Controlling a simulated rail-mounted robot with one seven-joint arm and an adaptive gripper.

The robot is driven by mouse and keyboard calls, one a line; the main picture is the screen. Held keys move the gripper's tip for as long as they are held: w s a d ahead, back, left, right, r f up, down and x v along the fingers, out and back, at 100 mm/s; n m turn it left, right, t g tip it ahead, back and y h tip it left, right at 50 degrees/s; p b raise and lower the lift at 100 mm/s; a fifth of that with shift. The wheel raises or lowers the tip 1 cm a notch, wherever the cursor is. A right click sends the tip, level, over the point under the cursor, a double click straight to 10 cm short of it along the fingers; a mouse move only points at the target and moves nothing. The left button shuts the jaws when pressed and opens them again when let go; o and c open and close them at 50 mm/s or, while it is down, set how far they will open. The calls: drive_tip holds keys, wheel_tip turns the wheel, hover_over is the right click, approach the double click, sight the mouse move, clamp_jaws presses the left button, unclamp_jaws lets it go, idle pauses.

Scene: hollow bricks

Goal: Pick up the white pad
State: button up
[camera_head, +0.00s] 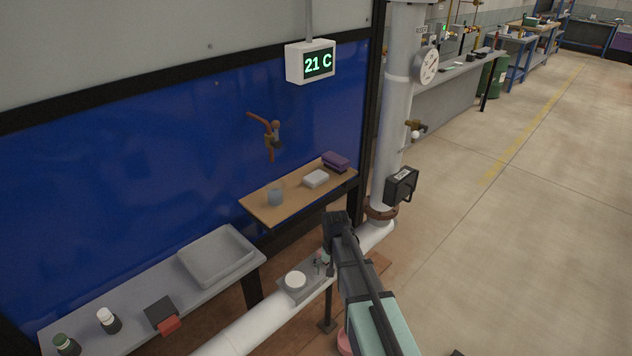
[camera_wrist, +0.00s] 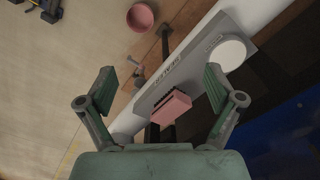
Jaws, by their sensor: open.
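A white rectangular pad-like block (camera_head: 316,179) lies on the wooden shelf (camera_head: 257,212) in the head view, between a grey cup (camera_head: 276,197) and a purple block (camera_head: 336,161). I cannot tell for sure which is the white pad. My gripper (camera_wrist: 160,86) is open in the wrist view, its fingers apart with nothing held. The disc is up and right of the fingers; the shelf block is not visible there.
A white pipe (camera_head: 250,325) runs below the shelf. A pink block (camera_wrist: 171,106) shows between the fingers, with a pink bowl (camera_wrist: 140,17) farther off. A grey bench (camera_head: 210,292) holds a tray (camera_head: 216,256) and bottles. A blue panel (camera_head: 160,150) stands behind.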

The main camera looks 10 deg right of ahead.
drive_tip(key=w+r+m, duration=0.1)
drive_tip(key=w+r, duration=0.6)
drive_tip(key=w, duration=0.2)
drive_tip(key=w+r+m, duration=0.2)
drive_tip(key=w+r, duration=0.4)
drive_tip(key=w, duration=0.3)
drive_tip(key=w+r+m, duration=0.2)
drive_tip(key=w+r, duration=0.5)
drive_tip(key=w, duration=0.2)
drive_tip(key=shift+w+a+r, duration=0.1)
drive_tip(key=shift+w+r, duration=0.2)
drive_tip(key=w+r+m, duration=0.3)
drive_tip(key=w+r, duration=0.4)
drive_tip(key=r, duration=0.4)
drive_tip(key=p, duration=0.4)
hover_over(316, 175)
wheel_tip(316, 175, down, 12)
drive_tip(key=shift+s+a+r, duration=0.1)
drive_tip(key=shift+a+r, duration=0.05)
drive_tip(key=shift+r, duration=0.05)
drive_tip(key=shift+f+p, duration=1.25)
drive_tip(key=shift+f, duration=1.4)
drive_tip(key=c, duration=1.1)
drive_tip(key=shift+c, duration=0.2)
drive_tip(key=shift+d+r+b, duration=0.15)
drive_tip(key=shift+d+b, duration=0.05)
drive_tip(key=shift+b, duration=0.2)
